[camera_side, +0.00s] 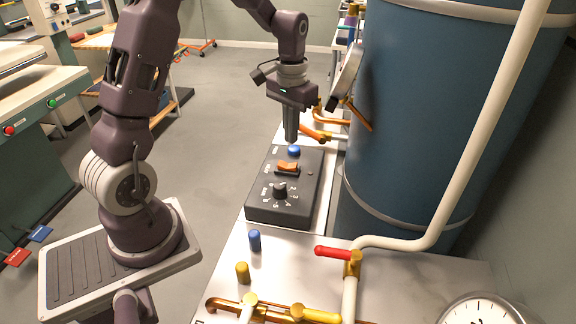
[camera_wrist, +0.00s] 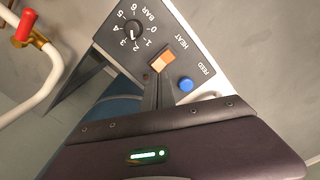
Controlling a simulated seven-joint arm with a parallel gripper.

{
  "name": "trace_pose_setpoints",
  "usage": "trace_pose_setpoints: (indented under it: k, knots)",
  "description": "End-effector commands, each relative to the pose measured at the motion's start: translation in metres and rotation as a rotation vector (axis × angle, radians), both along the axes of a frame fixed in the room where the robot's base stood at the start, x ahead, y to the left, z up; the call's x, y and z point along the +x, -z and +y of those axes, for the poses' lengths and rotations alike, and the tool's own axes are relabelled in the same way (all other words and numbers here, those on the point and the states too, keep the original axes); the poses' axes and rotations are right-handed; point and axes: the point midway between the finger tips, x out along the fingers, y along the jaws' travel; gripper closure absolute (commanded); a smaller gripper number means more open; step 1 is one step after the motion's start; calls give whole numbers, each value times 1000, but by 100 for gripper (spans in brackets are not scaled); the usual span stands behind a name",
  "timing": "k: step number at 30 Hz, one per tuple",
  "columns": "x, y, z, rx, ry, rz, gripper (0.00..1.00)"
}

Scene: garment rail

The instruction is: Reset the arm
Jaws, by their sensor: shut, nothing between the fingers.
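My gripper (camera_side: 291,138) is shut and empty, pointing down just above the far end of a dark control box. In the wrist view my gripper (camera_wrist: 158,106) shows its closed fingers in front of the box, beside an orange rocker switch (camera_wrist: 162,61) marked HEAT. The control box (camera_side: 262,209) also carries a blue button (camera_side: 294,150), marked FEED in the wrist view (camera_wrist: 186,84), and a black dial (camera_side: 280,190) marked BAR. The side view shows the rocker switch (camera_side: 288,168) too. I cannot tell whether the fingertips touch anything.
A large blue tank (camera_side: 420,110) stands close on the right, with a white pipe (camera_side: 490,110) before it. A red-handled valve (camera_side: 333,252), a blue peg (camera_side: 254,241) and a yellow peg (camera_side: 242,272) stand on the metal bench (camera_side: 290,265).

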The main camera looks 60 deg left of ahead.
Motion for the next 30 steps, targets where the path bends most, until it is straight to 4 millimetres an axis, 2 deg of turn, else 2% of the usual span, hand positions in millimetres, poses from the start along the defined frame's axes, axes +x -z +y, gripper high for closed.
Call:
trace_pose_setpoints:
  k: [2, 4, 5, 8, 9, 11, 12, 15, 18, 21, 24, 30]
  knots:
    - [0, 0, 0, 0, 0, 0, 100]
    - [-2, -8, -5, 4, 8, -12, 100]
    - [-5, -17, -10, 9, 15, -27, 100]
    - [-28, -66, -43, 34, 59, -107, 100]
    - [-45, -87, -60, 43, 83, -149, 100]
    - [-74, -113, -83, 55, 117, -213, 100]
    - [-96, -126, -97, 61, 140, -255, 100]
    - [-147, -143, -124, 68, 192, -353, 100]
    - [-187, -145, -138, 67, 228, -427, 100]
    - [-209, -142, -144, 65, 250, -471, 100]
    - [-217, -140, -146, 63, 257, -488, 100]
    - [-217, -140, -146, 63, 257, -488, 100]
